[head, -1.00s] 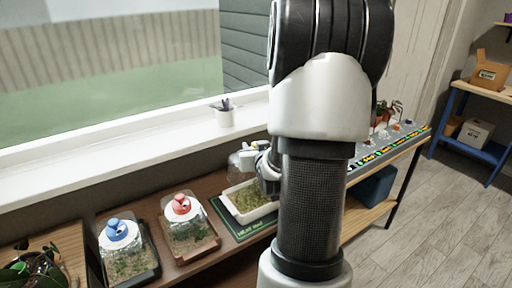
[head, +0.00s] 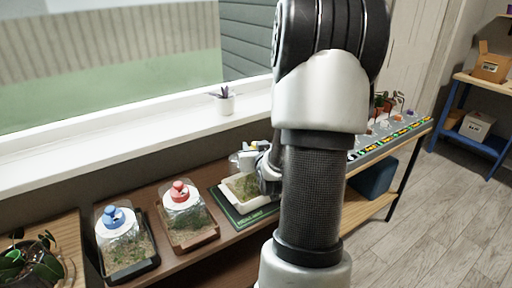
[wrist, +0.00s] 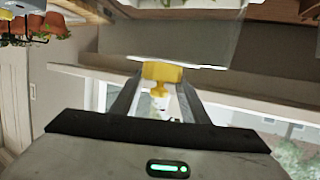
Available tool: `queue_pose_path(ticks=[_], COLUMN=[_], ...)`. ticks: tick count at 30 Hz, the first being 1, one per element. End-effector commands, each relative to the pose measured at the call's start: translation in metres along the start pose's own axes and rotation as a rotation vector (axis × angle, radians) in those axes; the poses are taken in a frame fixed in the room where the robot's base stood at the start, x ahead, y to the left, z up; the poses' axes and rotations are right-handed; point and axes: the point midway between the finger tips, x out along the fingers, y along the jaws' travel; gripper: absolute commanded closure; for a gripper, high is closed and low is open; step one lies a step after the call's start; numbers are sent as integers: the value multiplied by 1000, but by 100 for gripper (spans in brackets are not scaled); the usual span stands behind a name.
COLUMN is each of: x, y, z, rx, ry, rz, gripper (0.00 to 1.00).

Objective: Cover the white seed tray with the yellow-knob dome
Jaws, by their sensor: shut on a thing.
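The white seed tray (head: 226,194), with green seedlings in it, sits on a green mat (head: 234,216) on the brown bench. My gripper (head: 257,156) is above the tray's back part, partly hidden by my arm. In the wrist view my gripper (wrist: 160,92) is shut on the yellow knob (wrist: 161,73). The clear dome (head: 236,161) hangs from this knob, over the tray's back edge. It is hard to make out, and whether it touches the tray cannot be told.
A red-knob dome (head: 181,203) and a blue-knob dome (head: 119,227) cover other trays to the left. A white pot (head: 225,104) stands on the windowsill. A leafy plant (head: 35,265) is at the far left. Several small plants stand on the right end of the bench.

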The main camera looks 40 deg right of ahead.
Motion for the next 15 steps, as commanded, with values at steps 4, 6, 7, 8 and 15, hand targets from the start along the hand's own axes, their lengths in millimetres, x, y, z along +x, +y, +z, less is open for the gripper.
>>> queue_pose_path(ticks=[4,6,7,8,15], x=[0,0,0,0,2], y=[0,0,0,0,0], z=[0,0,0,1,6], rx=[0,0,0,0,-1], ry=[1,1,1,1,1], rz=[0,0,0,0,-1], gripper=[95,95,95,95,95])
